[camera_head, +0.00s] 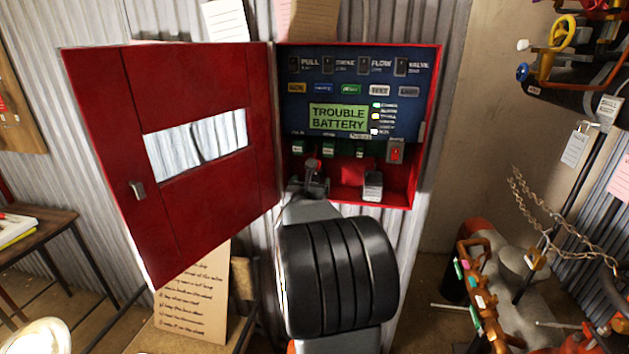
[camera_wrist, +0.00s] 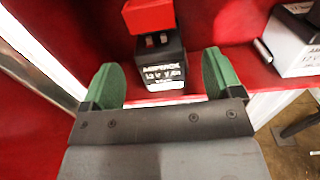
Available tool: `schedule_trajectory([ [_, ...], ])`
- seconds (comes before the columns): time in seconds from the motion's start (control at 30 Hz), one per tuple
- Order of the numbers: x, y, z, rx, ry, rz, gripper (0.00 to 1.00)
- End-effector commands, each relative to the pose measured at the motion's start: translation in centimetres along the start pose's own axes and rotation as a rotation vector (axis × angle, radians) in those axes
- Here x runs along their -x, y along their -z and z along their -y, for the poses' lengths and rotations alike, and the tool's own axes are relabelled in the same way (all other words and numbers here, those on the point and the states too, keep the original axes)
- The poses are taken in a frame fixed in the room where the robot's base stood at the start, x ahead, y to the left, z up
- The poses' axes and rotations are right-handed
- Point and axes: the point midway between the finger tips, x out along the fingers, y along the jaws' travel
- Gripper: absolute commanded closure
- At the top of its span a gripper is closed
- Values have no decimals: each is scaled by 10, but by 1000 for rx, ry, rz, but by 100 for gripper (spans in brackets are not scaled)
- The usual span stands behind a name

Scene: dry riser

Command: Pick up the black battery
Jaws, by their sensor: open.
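The black battery (camera_wrist: 161,77) stands on the floor of the red cabinet in the wrist view, with a pale printed label. A red block (camera_wrist: 148,15) sits above its top, with two small terminals between them. My gripper (camera_wrist: 160,64) is open, with one green finger toward each side of the battery. The fingers appear not to touch it. In the head view my gripper (camera_head: 315,183) reaches into the lower left of the cabinet and hides most of the black battery there.
A white and dark battery (camera_head: 373,186) stands to the right on the same cabinet floor; it also shows in the wrist view (camera_wrist: 297,42) beside a small metal cylinder (camera_wrist: 263,50). The cabinet's red door (camera_head: 200,195) hangs open at left. The panel (camera_head: 350,95) reads "TROUBLE BATTERY".

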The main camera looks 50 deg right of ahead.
Motion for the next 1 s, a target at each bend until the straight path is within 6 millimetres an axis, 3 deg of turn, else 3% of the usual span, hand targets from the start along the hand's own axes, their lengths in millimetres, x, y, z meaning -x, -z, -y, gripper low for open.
schedule_trajectory([
  [0.27, -17, -1, 0, 1, 1, 0, 15],
  [0.6, -58, -1, -1, 2, 0, -1, 15],
  [0.93, -64, 0, -1, 2, -1, -1, 15],
  [1.0, -64, 0, -1, 2, -1, -1, 21],
])
